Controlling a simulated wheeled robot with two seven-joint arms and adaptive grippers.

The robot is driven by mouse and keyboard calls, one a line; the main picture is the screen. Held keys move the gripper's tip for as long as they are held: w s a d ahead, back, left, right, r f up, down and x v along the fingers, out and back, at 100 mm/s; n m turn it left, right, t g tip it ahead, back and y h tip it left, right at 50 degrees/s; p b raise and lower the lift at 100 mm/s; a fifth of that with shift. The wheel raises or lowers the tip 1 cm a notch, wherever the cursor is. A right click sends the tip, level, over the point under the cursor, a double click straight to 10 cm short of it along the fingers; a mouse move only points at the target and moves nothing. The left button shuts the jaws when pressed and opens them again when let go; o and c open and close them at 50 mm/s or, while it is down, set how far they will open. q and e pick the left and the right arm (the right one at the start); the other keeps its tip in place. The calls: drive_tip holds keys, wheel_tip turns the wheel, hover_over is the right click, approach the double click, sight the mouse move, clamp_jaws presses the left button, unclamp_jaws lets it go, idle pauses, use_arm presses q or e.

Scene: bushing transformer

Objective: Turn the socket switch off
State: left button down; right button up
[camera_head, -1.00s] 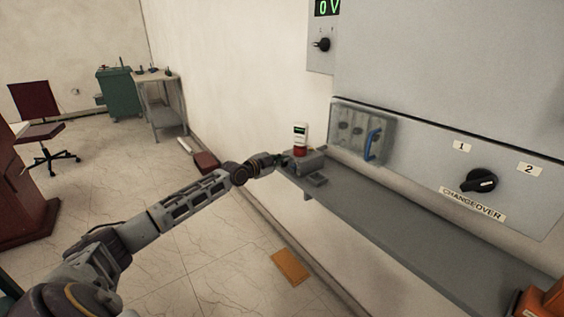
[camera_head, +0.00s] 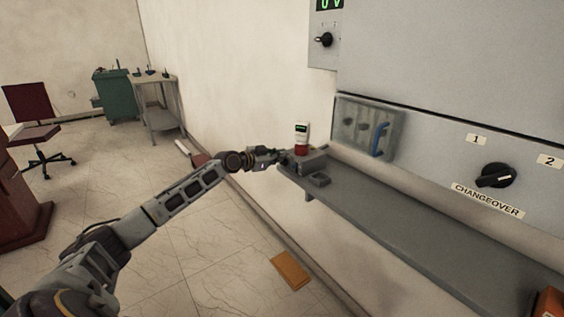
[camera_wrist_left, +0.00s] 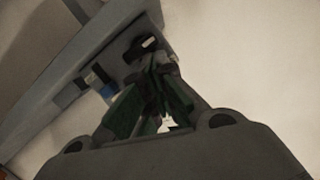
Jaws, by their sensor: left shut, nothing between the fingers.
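A grey socket box (camera_head: 314,160) sits at the far left end of the wall shelf. A red and white device (camera_head: 302,138) with a small green display stands upright on it. My left gripper (camera_head: 284,159) is at the box's left side, shut and empty. In the left wrist view its fingers (camera_wrist_left: 152,92) are together, just below a dark knob-like part (camera_wrist_left: 146,46) on the grey box. I cannot tell whether they touch it. The switch's position is not clear. My right gripper is not in view.
The grey shelf (camera_head: 420,228) runs along the wall and is mostly bare. Above it are a panel box with a blue handle (camera_head: 378,139) and a black changeover knob (camera_head: 497,175). An orange object (camera_head: 548,303) is at the lower right. A chair (camera_head: 32,125) stands far left.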

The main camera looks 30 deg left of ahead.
use_arm(q)
drive_tip(key=shift+w+a+f+n+g+h+b, duration=0.1)
drive_tip(key=shift+a+f+n+g+h+b, duration=0.15)
drive_tip(key=shift+n, duration=0.6)
drive_tip(key=shift+w+a+f+n+g+h+b, duration=0.15)
drive_tip(key=shift+a+f+n+h+b, duration=0.15)
drive_tip(key=shift+n, duration=0.55)
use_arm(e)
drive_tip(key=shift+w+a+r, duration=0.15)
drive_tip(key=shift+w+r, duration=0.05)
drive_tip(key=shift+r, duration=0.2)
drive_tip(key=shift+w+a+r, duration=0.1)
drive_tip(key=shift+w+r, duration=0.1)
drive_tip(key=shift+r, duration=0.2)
use_arm(q)
drive_tip(key=shift+s, duration=0.1)
drive_tip(key=shift+r, duration=0.1)
